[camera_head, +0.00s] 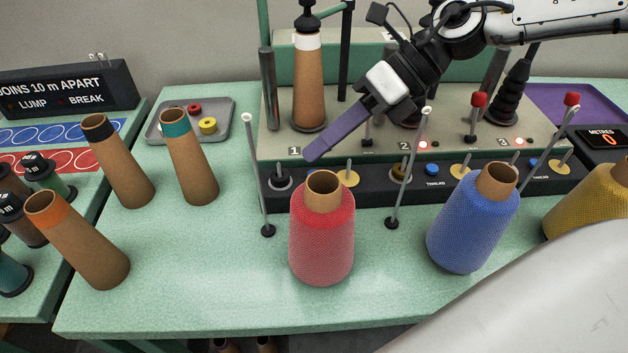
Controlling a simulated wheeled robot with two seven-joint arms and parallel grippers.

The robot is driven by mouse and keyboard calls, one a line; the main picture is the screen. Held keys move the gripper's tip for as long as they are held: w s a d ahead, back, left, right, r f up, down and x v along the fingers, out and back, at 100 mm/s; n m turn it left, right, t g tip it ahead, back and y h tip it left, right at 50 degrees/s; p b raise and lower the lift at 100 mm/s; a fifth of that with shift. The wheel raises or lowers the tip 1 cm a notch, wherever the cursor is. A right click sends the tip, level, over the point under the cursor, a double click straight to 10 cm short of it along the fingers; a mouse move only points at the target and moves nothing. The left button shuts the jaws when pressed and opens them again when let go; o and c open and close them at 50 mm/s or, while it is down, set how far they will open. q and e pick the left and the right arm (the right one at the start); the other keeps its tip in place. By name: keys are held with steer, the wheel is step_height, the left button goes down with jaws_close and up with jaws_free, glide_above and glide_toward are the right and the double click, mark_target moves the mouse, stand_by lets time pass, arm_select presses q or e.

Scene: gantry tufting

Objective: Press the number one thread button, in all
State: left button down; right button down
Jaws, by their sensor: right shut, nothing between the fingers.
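The machine's dark front panel (372,192) carries the controls below the number 1, 2 and 3 marks. The number 1 mark (295,151) is at the left end. A blue button (432,169) sits in the number 2 group above a THREAD label. My right gripper (312,155) reaches in from the upper right, shut and empty. Its purple fingers point down-left, their tip just above the red cone's tube in the picture. Contact cannot be told. My left gripper is not in view.
A red cone (322,235), a blue cone (470,228) and a yellow cone (597,200) stand before the panel. Thin upright posts (257,175) rise between them. Bare brown tubes (190,160) and a grey tray (165,130) are at left.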

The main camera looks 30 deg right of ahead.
steer(key=shift+f, duration=0.7)
arm_select(q)
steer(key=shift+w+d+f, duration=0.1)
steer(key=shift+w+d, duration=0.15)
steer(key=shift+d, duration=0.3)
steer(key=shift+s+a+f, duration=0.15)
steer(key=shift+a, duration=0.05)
steer(key=shift+b, duration=0.3)
stand_by(0.4)
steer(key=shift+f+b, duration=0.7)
arm_select(e)
steer(key=shift+f, duration=0.4)
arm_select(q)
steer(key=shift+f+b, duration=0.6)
arm_select(e)
steer(key=shift+f, duration=0.45)
steer(key=shift+r, duration=0.1)
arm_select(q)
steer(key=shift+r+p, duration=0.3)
arm_select(e)
steer(key=shift+r, duration=0.75)
